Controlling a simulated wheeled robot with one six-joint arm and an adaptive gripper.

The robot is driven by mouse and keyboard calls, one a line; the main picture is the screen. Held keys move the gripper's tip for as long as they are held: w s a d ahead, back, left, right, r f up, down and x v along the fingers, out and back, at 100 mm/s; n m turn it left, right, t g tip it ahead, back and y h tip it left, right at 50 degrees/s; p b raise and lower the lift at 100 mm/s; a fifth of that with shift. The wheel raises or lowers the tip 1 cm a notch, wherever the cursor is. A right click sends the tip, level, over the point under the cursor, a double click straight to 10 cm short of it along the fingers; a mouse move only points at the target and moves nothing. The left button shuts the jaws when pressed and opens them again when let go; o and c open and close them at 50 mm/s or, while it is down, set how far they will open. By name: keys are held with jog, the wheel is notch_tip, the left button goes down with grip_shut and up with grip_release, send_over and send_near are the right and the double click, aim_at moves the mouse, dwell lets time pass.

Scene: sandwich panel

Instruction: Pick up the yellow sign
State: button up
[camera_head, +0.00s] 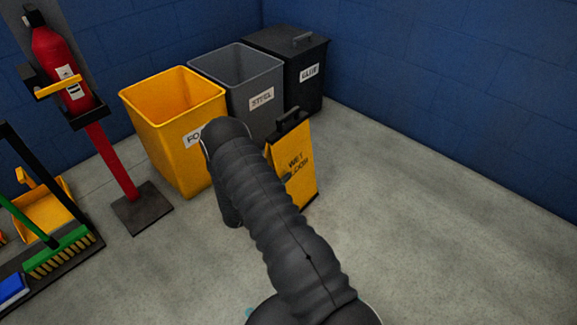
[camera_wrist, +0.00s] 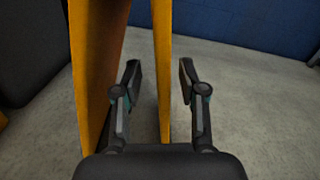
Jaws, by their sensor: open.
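In the wrist view the sign shows as two yellow panels, a wide one (camera_wrist: 93,70) at left and a narrow one near the middle. My gripper (camera_wrist: 159,75) is open, one finger on each side of the narrow panel's line. I cannot tell whether either finger touches it. My gripper's fingers are hidden behind my arm in the head view.
A yellow bin (camera_head: 165,110), a grey bin (camera_head: 238,85) and a black bin (camera_head: 301,60) stand behind the sign. A fire extinguisher (camera_head: 57,60) on a red stand and cleaning tools are at left. The floor (camera_head: 430,210) to the right is clear up to the blue wall (camera_head: 450,70).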

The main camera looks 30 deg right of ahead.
aim_at(290, 171)
jog(key=d, duration=0.1)
jog(key=d+f, duration=0.1)
jog(key=w+d, duration=0.1)
jog(key=d, duration=0.1)
jog(key=shift+f, duration=0.15)
jog(key=shift+w+d, duration=0.25)
jog(key=shift+d, duration=0.25)
grip_shut()
